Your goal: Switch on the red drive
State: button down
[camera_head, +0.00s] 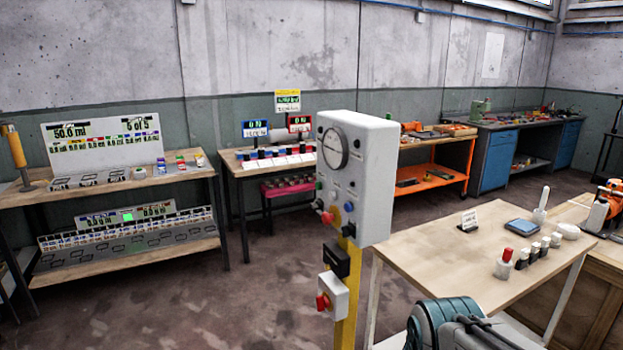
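A small red-framed display panel (298,123) stands at the back of a wooden table by the wall. A blue-framed display panel (255,129) stands to its left. Both show green text, the upper line seemingly "ON"; it is too small to read surely. I cannot tell whether the red panel is the red drive. Nearer, a grey control box (356,178) on a yellow post (346,305) carries a round dial, small knobs and a red knob. Below it, a white box has a red knob (323,301). My gripper is not in view.
A wooden table (440,262) at right holds a blue pad, a sign and several small bottles. A shelf rack (120,257) stands at left. An orange workbench and a blue-cabinet bench line the back. A teal-grey form (440,318) fills the bottom edge. Floor is open at center left.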

aim_at(322, 302)
jog(key=z, duration=0.05)
jog(key=k, duration=0.6)
jog(key=u, duration=0.95)
jog(key=i, duration=1.55)
jog(key=z, duration=0.65)
